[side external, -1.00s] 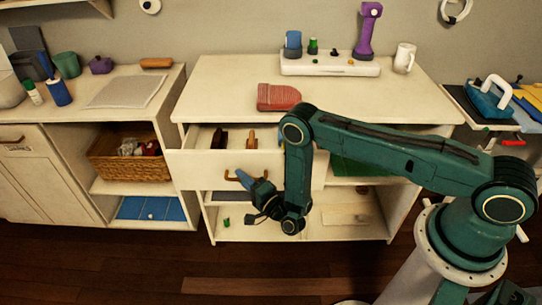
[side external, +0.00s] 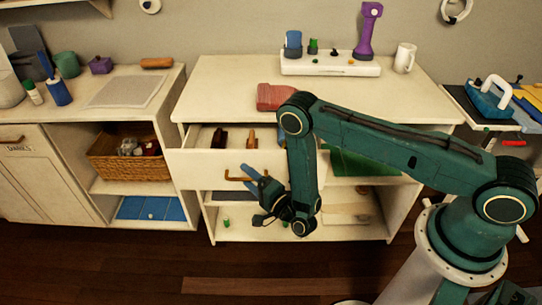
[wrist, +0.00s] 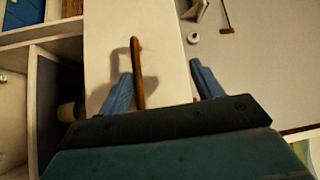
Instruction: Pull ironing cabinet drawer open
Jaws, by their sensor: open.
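The drawer (side external: 195,168) of the white ironing cabinet (side external: 205,100) stands pulled out, with several items visible inside it. Its brown bar handle (side external: 232,179) is on the drawer front. My gripper (side external: 247,170) is in front of the drawer at the handle's right end, and my arm hides part of the front. In the wrist view, the handle (wrist: 138,75) lies between the two blue fingers of my gripper (wrist: 160,74), nearer the left one. The fingers are apart and not closed on it.
A red folded cloth (side external: 275,97) lies on the cabinet top, with a white tray (side external: 330,68) and a mug (side external: 404,58) behind. Open shelves sit below the drawer. A wicker basket (side external: 130,165) is in the left unit. The floor (side external: 130,260) in front is clear.

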